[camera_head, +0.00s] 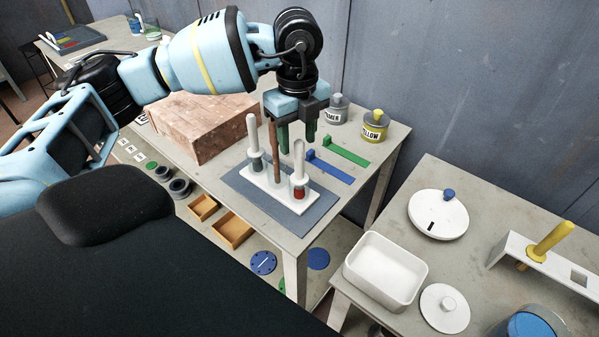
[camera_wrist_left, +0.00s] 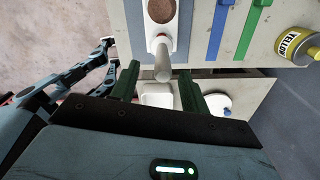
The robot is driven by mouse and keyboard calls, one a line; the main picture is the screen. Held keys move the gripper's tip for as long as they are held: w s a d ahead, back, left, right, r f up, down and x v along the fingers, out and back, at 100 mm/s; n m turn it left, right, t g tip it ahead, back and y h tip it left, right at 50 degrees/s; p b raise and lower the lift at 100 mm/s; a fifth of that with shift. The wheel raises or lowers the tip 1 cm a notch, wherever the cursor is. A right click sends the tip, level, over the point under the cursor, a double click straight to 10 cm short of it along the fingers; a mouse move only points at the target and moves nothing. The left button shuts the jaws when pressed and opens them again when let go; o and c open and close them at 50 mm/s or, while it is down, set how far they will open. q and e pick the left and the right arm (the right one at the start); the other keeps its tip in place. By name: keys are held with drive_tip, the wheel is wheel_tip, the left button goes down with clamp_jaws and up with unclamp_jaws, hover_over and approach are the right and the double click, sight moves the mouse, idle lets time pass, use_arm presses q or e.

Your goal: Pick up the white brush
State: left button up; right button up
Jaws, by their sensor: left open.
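A white rack (camera_head: 264,188) stands on a blue-grey mat on the table and holds upright sticks. One white-handled brush (camera_head: 299,165) is at its right end, above a red base. Another white handle (camera_head: 252,137) is at its left end, with a brown stick (camera_head: 277,155) between them. My left gripper (camera_head: 297,140) is open and empty, its green fingers pointing down close to the right white handle. In the left wrist view a white handle (camera_wrist_left: 162,62) shows between the spread fingers (camera_wrist_left: 158,85); I cannot tell if either touches it. My right gripper is not in view.
A large brown block (camera_head: 203,125) lies left of the rack. Blue and green strips (camera_head: 345,152) and a yellow tin (camera_head: 375,127) are behind and right. A second table bears a white tray (camera_head: 374,288) and a white lid (camera_head: 438,228).

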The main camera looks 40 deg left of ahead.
sight(299, 154)
use_arm(q)
drive_tip(key=shift+w+f, duration=0.2)
drive_tip(key=shift+f, duration=2.35)
drive_tip(key=shift+c, duration=0.5)
clamp_jaws()
